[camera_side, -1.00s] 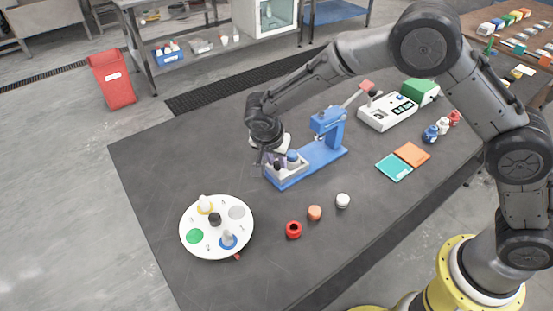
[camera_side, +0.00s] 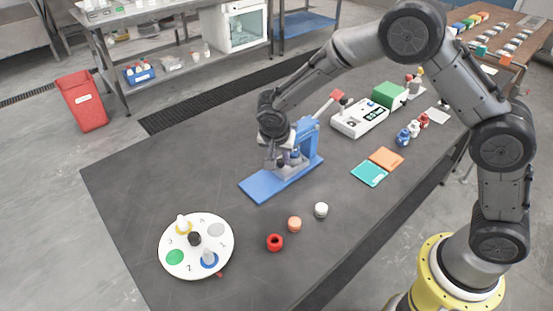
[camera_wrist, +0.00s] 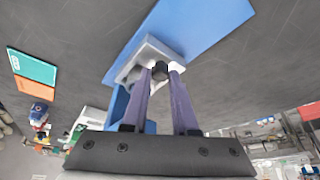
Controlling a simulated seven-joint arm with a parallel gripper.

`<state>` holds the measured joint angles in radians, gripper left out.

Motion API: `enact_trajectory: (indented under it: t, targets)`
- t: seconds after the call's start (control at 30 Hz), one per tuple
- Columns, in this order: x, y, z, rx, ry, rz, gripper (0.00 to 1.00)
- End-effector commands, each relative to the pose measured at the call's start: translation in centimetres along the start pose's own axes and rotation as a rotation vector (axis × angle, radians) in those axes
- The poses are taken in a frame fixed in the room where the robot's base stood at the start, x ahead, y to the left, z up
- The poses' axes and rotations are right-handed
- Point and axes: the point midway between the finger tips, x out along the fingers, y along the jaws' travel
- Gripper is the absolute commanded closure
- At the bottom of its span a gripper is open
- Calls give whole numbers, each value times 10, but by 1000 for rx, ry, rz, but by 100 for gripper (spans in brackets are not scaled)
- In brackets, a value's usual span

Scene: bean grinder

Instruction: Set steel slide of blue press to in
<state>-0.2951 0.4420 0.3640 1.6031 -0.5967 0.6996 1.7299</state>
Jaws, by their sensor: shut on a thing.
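The blue press (camera_side: 307,136) stands mid-table with its red-tipped lever (camera_side: 336,95) raised. Its flat blue base (camera_side: 262,187) is bare at the front-left end. The pale steel slide (camera_wrist: 150,47) sits on the base close under the press head, partly hidden by my gripper in the side view. My gripper (camera_wrist: 160,72) points down at the slide, its purple fingers shut on a small dark knob (camera_wrist: 160,68) on the slide's end. A blue piece (camera_side: 295,155) shows on the slide beside the fingers.
A white round tray (camera_side: 222,262) with coloured spots is at the front left. Red (camera_side: 275,242), orange (camera_side: 294,224) and white (camera_side: 321,210) small pieces lie in front of the press. Teal (camera_side: 369,174) and orange (camera_side: 386,158) pads and a white device (camera_side: 360,117) are right of it.

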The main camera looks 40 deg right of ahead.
Motion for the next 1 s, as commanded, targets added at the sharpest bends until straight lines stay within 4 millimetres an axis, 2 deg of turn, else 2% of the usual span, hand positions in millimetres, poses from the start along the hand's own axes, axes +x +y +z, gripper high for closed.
enact_trajectory:
  t: [0.03,0.07,0.2,0.23,0.5,0.63,0.77,1.0]
  targets:
    - [1,3,-6,4,7,10,100]
    - [1,4,-6,5,7,10,71]
    - [1,3,-5,5,6,10,46]
    - [1,3,-5,4,6,10,43]
    - [0,3,-3,3,3,9,43]
    - [-10,2,-3,3,4,5,43]
    - [-33,1,-3,4,5,3,43]
    - [-86,1,-3,3,6,2,43]
